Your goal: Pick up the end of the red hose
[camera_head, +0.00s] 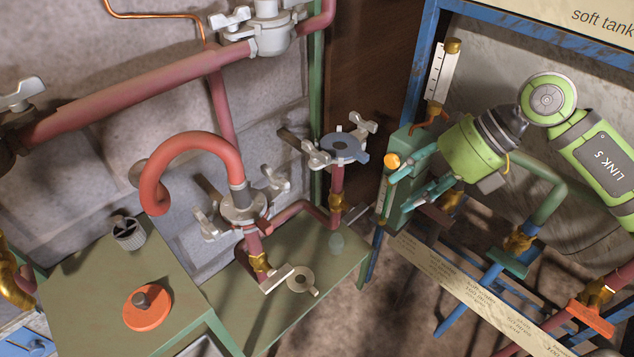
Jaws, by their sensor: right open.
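The red hose (190,143) arches up from a grey clamp fitting (243,205) above the green bench and curls down to the left. Its lower left end (156,207) hangs in front of the grey wall, above the bench; I cannot tell whether it touches anything. My right gripper (391,191) reaches in from the right with its teal fingers apart and nothing seen between them. It is well to the right of the hose, in front of a green panel on the blue frame. My left gripper is not in view.
A blue valve head with grey wing clamps (342,147) stands between my right gripper and the hose. The green bench (95,290) bears an orange disc (147,308), a grey knob (128,233) and a flat pale ring (300,280). A thick red pipe (130,95) crosses above the hose.

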